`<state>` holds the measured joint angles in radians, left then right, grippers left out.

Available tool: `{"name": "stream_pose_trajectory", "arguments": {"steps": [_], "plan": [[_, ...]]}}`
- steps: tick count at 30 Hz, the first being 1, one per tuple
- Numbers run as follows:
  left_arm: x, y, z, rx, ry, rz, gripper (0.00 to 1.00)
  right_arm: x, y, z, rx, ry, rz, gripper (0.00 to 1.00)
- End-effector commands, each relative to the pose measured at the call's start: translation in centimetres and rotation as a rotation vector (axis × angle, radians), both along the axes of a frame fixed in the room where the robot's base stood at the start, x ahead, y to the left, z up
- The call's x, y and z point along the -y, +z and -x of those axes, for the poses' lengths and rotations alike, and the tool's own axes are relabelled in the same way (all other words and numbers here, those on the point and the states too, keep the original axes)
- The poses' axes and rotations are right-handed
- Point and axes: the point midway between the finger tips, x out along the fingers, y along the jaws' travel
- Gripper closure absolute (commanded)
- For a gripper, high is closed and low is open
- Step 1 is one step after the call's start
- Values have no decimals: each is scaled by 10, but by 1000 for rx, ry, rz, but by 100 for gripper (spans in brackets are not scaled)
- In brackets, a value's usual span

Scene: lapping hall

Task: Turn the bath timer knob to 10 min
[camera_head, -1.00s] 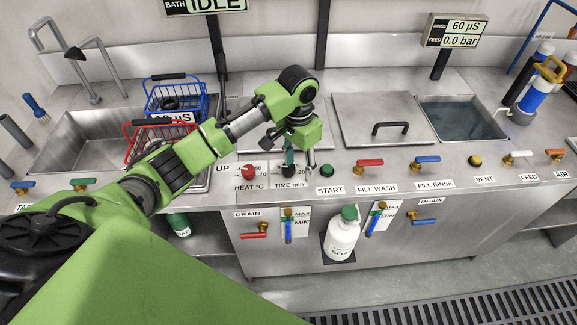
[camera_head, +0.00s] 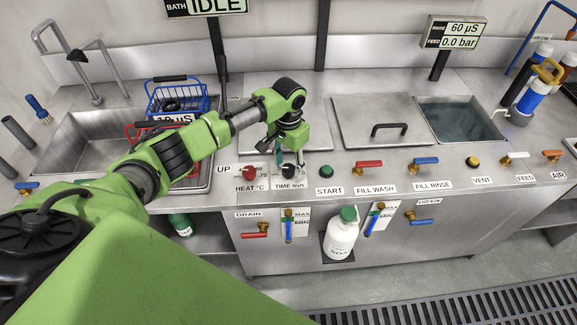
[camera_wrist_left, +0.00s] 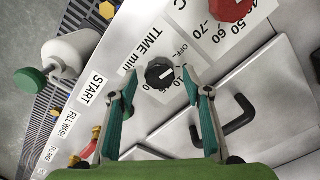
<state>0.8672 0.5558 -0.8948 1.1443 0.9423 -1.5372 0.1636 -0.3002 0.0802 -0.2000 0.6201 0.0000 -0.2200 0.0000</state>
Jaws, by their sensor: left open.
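The black bath timer knob (camera_head: 288,171) sits on the front panel above the label TIME min. In the left wrist view the knob (camera_wrist_left: 160,73) shows a white mark; the dial label beside it reads OFF at one end, and I cannot read which value the mark points at. My left gripper (camera_head: 290,160) points down just behind the knob in the head view. In the left wrist view its fingers (camera_wrist_left: 160,82) are open, one on each side of the knob's near edge, with no clear contact. My right gripper is in neither view.
The red heat knob (camera_head: 249,173) is just left of the timer; the green START button (camera_head: 327,171) is to its right. A red-handled valve (camera_head: 369,164) stands farther right. A lidded tank (camera_head: 372,112) lies behind. A red basket (camera_head: 140,130) is at the left.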

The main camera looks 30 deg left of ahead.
Motion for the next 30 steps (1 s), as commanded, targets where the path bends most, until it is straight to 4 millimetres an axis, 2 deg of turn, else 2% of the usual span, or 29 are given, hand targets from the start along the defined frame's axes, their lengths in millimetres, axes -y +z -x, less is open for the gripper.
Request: {"name": "stream_pose_trajectory", "arguments": {"steps": [6,15,16,20,30], "plan": [[0,-19,0,1,-1,0,55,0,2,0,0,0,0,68],[0,-22,0,1,-1,0,55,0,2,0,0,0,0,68],[0,-22,0,1,-1,0,60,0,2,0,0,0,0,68],[0,-21,0,1,-1,0,94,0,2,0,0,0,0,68],[0,-21,0,1,-24,1,94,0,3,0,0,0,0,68]]}}
